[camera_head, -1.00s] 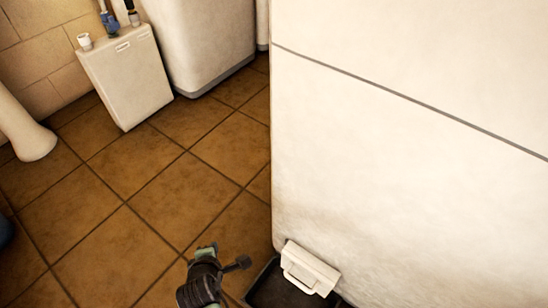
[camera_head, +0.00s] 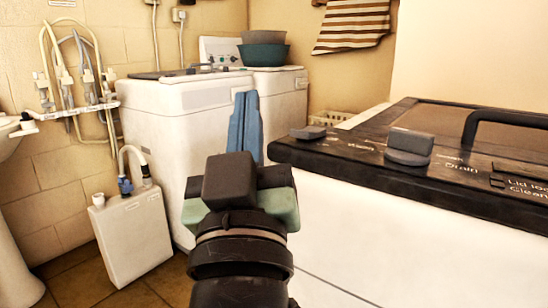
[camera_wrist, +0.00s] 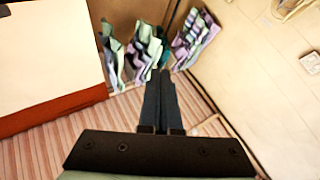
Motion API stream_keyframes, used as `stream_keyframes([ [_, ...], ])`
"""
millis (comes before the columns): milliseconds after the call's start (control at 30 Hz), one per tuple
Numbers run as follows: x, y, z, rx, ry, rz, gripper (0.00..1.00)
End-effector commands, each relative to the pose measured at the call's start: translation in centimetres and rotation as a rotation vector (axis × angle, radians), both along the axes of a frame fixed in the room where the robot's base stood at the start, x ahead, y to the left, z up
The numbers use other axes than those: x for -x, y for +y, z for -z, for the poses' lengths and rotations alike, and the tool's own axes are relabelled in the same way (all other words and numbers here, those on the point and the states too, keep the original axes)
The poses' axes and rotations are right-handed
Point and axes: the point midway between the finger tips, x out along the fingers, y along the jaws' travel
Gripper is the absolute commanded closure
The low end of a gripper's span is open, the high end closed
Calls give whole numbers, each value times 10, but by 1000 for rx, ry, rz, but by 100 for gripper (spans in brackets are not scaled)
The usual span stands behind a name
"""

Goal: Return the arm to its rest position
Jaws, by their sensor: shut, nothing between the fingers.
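My gripper (camera_head: 245,108) is at the middle of the head view, raised in front of the far washing machine, with its two bluish fingers together beyond the dark wrist. In the wrist view my gripper (camera_wrist: 164,75) is shut, its dark fingers side by side with nothing between them. Several folded or hanging cloths (camera_wrist: 147,50) in green and purple lie beyond the fingertips. I cannot tell how far they are from the tips.
A near washing machine (camera_head: 360,235) with a dark control edge stands at the right. White washing machines (camera_head: 185,115) stand behind, with bowls (camera_head: 263,52) on top. A white container (camera_head: 133,238) and hoses (camera_head: 75,75) are at the left. Striped fabric (camera_wrist: 60,148) shows in the wrist view.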

Motion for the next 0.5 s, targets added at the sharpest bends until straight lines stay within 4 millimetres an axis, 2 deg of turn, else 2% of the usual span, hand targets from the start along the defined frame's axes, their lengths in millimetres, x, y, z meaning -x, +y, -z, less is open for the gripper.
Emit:
stream_keyframes([
  [33,25,-11,-38,-51,-86,-14,100],
  [100,61,-22,-77,-118,-199,-51,100],
  [167,94,-30,-108,-167,-295,-88,100],
  [200,91,-28,-129,-172,-285,-95,100],
  [500,87,-27,-221,-169,-273,-93,100],
])
